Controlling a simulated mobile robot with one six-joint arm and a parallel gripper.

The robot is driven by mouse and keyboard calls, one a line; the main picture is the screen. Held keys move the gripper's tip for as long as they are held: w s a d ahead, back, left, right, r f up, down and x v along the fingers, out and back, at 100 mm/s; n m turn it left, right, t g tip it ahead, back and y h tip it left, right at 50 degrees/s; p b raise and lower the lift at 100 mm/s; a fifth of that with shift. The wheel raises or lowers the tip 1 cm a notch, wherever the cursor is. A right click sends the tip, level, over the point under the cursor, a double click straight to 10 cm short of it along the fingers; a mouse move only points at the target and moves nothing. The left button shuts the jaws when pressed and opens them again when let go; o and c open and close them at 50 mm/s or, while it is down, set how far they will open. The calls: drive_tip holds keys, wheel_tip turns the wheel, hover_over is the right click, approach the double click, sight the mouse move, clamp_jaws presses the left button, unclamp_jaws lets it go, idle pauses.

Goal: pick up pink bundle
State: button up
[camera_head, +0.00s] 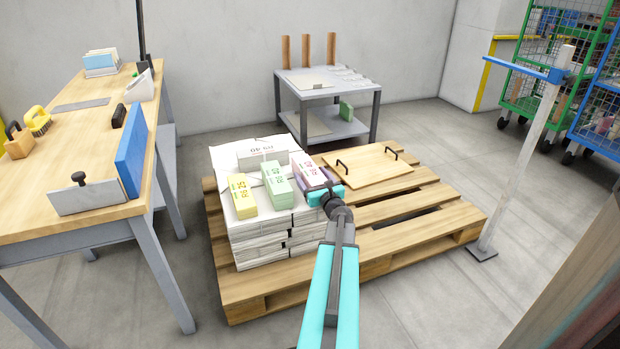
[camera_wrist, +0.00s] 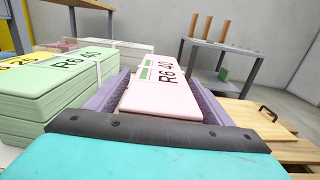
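The pink bundle (camera_head: 306,168), with a printed label, lies at the right end of the row on top of the white paper stack. It fills the middle of the wrist view (camera_wrist: 160,92). My gripper (camera_head: 315,186) is at its near end. The purple fingers (camera_wrist: 163,90) stand one on each side of the bundle, very close to it. I cannot tell whether they press on it or leave a small gap. The bundle's lower part is hidden by the gripper.
A green bundle (camera_head: 276,183) lies close left of the pink one, a yellow bundle (camera_head: 242,195) further left. A white bundle (camera_head: 262,154) lies behind. A wooden board with handles (camera_head: 372,165) lies on the pallet (camera_head: 440,217). A workbench (camera_head: 60,165) stands left, a grey table (camera_head: 345,86) behind.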

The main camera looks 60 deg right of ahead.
sight(312, 171)
drive_tip(key=c, duration=1.8)
drive_tip(key=shift+r, duration=0.1)
clamp_jaws()
drive_tip(key=shift+r, duration=0.1)
drive_tip(key=shift+r+p, duration=1.1)
drive_tip(key=shift+r, duration=0.55)
drive_tip(key=p+v, duration=0.1)
drive_tip(key=v, duration=0.2)
drive_tip(key=a+r+v, duration=0.1)
drive_tip(key=v, duration=0.3)
drive_tip(key=w+p+v, duration=0.1)
drive_tip(key=v, duration=0.3)
drive_tip(key=shift+w+a+r+p, duration=0.1)
drive_tip(key=shift+a+r+p, duration=0.05)
drive_tip(key=shift+a+p, duration=0.2)
drive_tip(key=shift+r+p, duration=0.15)
drive_tip(key=shift+p, duration=0.4)
drive_tip(key=p+v, duration=0.2)
drive_tip(key=p, duration=0.1)
drive_tip(key=p+v, duration=0.2)
drive_tip(key=p, duration=0.2)
drive_tip(key=shift+a, duration=0.45)
drive_tip(key=shift+a+p, duration=0.1)
drive_tip(key=shift+p, duration=0.2)
